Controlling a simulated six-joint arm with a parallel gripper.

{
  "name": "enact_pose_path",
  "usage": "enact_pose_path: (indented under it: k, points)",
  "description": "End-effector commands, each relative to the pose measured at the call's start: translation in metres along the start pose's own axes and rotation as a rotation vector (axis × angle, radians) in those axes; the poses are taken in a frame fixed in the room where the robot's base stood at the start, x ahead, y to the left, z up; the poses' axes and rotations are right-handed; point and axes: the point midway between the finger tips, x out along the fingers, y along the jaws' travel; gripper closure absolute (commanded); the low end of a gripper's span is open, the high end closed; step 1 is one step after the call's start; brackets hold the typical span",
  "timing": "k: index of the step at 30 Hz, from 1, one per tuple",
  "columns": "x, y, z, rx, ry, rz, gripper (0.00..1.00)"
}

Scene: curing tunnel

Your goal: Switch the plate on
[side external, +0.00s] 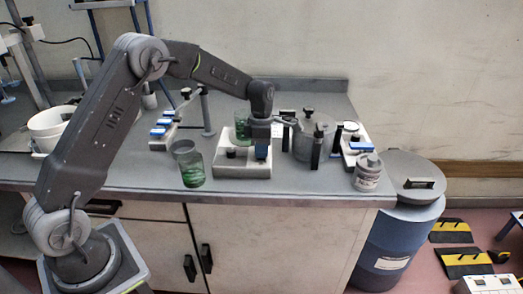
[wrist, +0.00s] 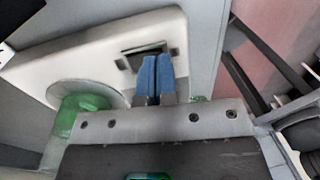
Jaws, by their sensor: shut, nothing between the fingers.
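The plate (side external: 228,170) is a low pale unit near the counter's front edge, with a dark knob or switch part (side external: 230,153) on it. A glass with green contents (side external: 242,130) stands on it. My gripper (side external: 261,153) is shut and empty, its blue fingertips pointing down at the plate's right side. In the wrist view the closed blue fingertips (wrist: 154,76) are over the plate's pale housing (wrist: 165,27), at a dark rectangular recess (wrist: 130,61) that they partly cover. Whether they touch it I cannot tell. The green glass (wrist: 75,120) shows at left.
Another green glass (side external: 189,166) stands left of the plate. A dark upright bottle (side external: 317,147), a grey pot (side external: 305,135) and a labelled jar (side external: 368,173) stand to the right. A blue drum (side external: 395,235) is beyond the counter's right end. The counter front is mostly clear.

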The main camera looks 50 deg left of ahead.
Motion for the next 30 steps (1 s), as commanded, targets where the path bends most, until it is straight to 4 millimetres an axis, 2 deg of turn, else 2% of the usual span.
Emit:
enact_pose_path:
  k: [20,30]
  points:
    - [0.01,-0.002,-0.001,0.0,0.005,-0.002,1.0]
    - [0.005,0.011,-0.001,-0.001,0.004,0.002,1.0]
